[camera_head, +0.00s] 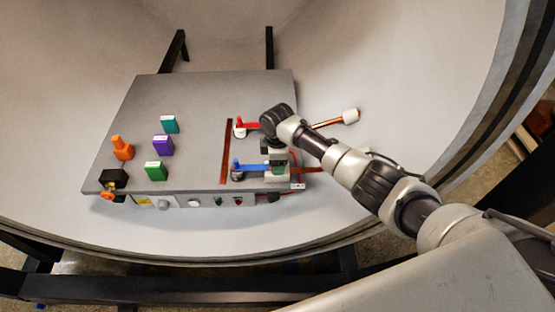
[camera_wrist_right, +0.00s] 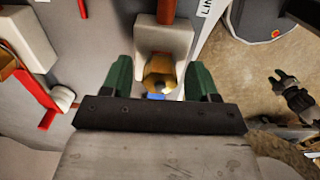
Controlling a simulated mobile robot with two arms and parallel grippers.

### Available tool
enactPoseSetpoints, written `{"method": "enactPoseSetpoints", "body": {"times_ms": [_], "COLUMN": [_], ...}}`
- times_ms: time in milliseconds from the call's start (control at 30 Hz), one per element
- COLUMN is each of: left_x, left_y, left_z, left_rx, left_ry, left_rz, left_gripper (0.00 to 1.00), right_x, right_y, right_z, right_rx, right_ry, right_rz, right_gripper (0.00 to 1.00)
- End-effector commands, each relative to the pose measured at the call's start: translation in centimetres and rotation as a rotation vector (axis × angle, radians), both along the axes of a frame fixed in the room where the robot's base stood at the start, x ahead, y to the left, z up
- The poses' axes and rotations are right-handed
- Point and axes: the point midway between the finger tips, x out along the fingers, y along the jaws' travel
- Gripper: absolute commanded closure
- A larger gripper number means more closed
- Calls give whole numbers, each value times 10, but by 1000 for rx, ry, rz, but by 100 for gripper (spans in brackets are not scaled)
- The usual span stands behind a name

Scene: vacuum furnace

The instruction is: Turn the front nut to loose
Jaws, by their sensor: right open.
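The front nut (camera_wrist_right: 160,73) is a brass hex nut in front of a white block (camera_wrist_right: 165,40) in the right wrist view. In the head view the nut is hidden by my right gripper (camera_head: 279,163), at the front right of the grey table. A blue bar (camera_head: 252,167) runs left from there, and a bit of blue shows just below the nut in the wrist view. My right gripper (camera_wrist_right: 159,82) is open, with one green finger on each side of the nut and visible gaps between.
Orange (camera_head: 122,149), teal (camera_head: 169,125), purple (camera_head: 163,146) and green (camera_head: 156,170) pieces stand on the left of the grey table (camera_head: 200,95). The curved chamber wall surrounds it.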

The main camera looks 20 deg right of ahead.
Motion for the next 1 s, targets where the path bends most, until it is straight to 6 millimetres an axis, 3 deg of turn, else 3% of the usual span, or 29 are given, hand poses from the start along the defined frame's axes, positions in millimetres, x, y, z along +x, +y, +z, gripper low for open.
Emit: {"method": "enactPoseSetpoints", "body": {"times_ms": [167, 633, 1000], "left_x": [0, 0, 0], "left_y": [0, 0, 0], "left_z": [-1, -16, -17], "left_rx": [0, 0, 0], "left_ry": [0, 0, -1], "left_rz": [0, 0, 0], "left_gripper": [57, 57, 57], "right_x": [0, 1, 0], "right_y": [0, 0, 0], "right_z": [10, 94, 108], "right_rx": [0, 0, 0], "right_ry": [-1, -3, 0], "right_rz": [-1, 0, 0], "right_gripper": [40, 40, 40]}}
